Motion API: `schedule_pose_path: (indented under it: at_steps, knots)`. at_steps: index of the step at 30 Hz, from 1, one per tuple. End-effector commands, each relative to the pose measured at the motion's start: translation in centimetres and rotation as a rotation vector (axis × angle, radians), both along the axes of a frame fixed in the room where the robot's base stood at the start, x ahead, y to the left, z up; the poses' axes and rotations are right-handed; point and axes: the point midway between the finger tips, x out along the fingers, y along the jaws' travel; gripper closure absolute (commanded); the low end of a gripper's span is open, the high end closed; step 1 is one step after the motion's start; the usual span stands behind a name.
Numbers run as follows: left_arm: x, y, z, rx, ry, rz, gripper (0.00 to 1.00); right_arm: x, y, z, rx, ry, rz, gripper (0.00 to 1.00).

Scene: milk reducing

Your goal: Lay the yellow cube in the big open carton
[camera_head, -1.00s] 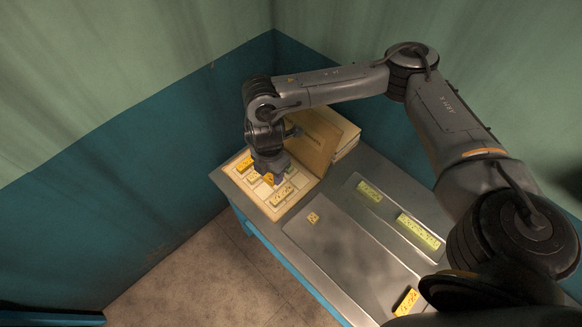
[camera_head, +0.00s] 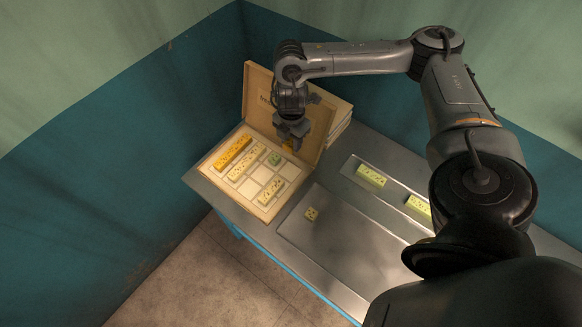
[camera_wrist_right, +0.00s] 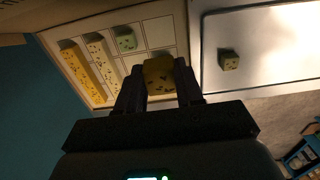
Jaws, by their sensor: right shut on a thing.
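My right gripper (camera_head: 291,140) is shut on a yellow cube (camera_head: 287,147). In the right wrist view the cube (camera_wrist_right: 158,75) sits between the two dark fingers (camera_wrist_right: 160,90). Gripper and cube are above the back right part of the big open carton (camera_head: 228,199), close in front of its raised lid (camera_head: 258,98). The carton is divided into compartments. My left gripper is not in view.
A second tray holds yellow-green blocks (camera_head: 371,176). Another box (camera_head: 340,115) stands behind the lid. Walls close in the left and back.

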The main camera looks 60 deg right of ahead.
Motion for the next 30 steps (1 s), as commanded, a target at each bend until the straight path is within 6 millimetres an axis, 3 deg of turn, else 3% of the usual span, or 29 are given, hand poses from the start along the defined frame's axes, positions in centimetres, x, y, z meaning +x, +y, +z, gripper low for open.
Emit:
schedule_pose_path:
  at_steps: [1, 5, 13, 18, 30]
  knots:
    - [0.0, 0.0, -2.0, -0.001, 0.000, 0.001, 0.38, -0.1, 0.0, -2.3, 0.001, 0.003, 0.000, 0.93]
    - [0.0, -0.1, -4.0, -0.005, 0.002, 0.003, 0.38, -0.1, 0.0, -4.9, 0.002, 0.003, 0.001, 0.93]
    - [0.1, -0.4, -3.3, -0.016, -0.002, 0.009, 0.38, 0.0, 0.0, -7.6, 0.001, 0.001, 0.000, 0.93]
    - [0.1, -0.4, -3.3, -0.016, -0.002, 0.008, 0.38, 0.0, 0.0, -8.4, 0.000, 0.001, 0.001, 0.93]
    - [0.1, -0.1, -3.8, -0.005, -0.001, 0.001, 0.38, 0.0, 0.0, -12.5, 0.000, 0.000, 0.001, 0.93]
